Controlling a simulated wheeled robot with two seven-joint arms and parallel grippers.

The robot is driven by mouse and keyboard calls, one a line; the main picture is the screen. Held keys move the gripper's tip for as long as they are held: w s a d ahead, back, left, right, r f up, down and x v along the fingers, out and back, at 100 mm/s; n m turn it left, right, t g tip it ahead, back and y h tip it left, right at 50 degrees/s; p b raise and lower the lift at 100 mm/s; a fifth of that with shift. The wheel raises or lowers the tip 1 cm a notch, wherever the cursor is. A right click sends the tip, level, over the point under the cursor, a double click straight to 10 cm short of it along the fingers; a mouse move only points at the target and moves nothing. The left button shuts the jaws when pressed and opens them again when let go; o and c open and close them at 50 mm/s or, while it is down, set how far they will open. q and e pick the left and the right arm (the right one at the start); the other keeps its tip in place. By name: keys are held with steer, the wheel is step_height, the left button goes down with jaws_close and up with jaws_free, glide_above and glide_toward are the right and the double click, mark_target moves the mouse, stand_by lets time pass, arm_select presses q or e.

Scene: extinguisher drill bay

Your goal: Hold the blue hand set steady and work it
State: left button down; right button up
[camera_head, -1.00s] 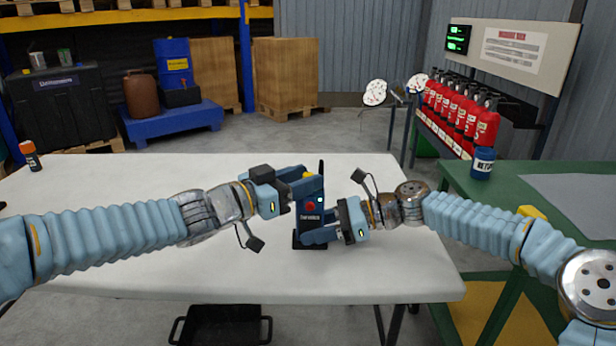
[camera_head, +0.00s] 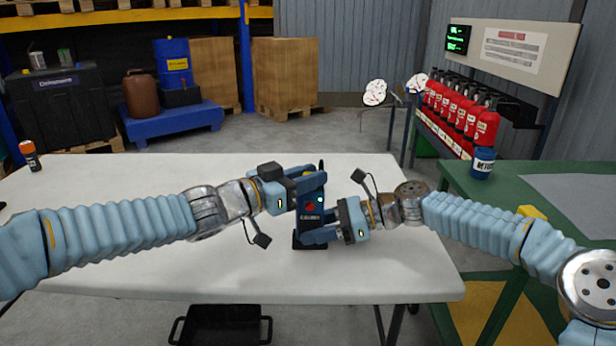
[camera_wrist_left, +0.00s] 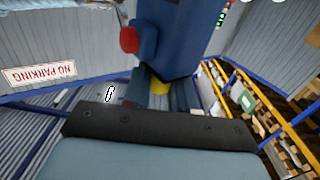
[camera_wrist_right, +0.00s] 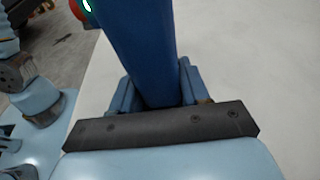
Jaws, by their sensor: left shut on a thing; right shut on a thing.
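The blue hand set (camera_head: 311,210) stands upright on the white table, with a red button (camera_head: 310,207) on its front and a black antenna at its top. My right gripper (camera_head: 318,235) is shut on its lower body; the right wrist view shows the blue body (camera_wrist_right: 140,45) between the fingers. My left gripper (camera_head: 306,181) is at its top, beside the antenna, and hides the yellow knob in the head view. In the left wrist view the yellow knob (camera_wrist_left: 159,87) sits between my left fingers, which are shut on it, with the red button (camera_wrist_left: 129,40) close by.
The white table (camera_head: 150,270) is otherwise largely clear. An orange-capped bottle (camera_head: 30,156) stands at its far left. A dark blue can (camera_head: 483,163) stands on the green bench at right, before a row of red extinguishers (camera_head: 460,112). A black crate (camera_head: 220,325) is below the table's front edge.

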arm_select(q)
steer(key=shift+r+g, duration=0.1)
steer(key=shift+g, duration=0.2)
steer(key=m+g+h, duration=0.1)
steer(key=m+g, duration=0.1)
steer(key=m+g+h, duration=0.1)
steer(key=g, duration=0.1)
steer(key=shift+w+m+g+h, duration=0.1)
steer(key=shift+m+g+h, duration=0.2)
steer(key=shift+m+g, duration=0.1)
steer(key=shift+m+g+h, duration=0.4)
steer(key=shift+m+g, duration=1.5)
steer(key=shift+g, duration=1)
steer(key=c, duration=1.1)
jaws_free()
steer(key=shift+o, duration=0.2)
steer(key=a, duration=1.2)
steer(key=shift+w, duration=0.25)
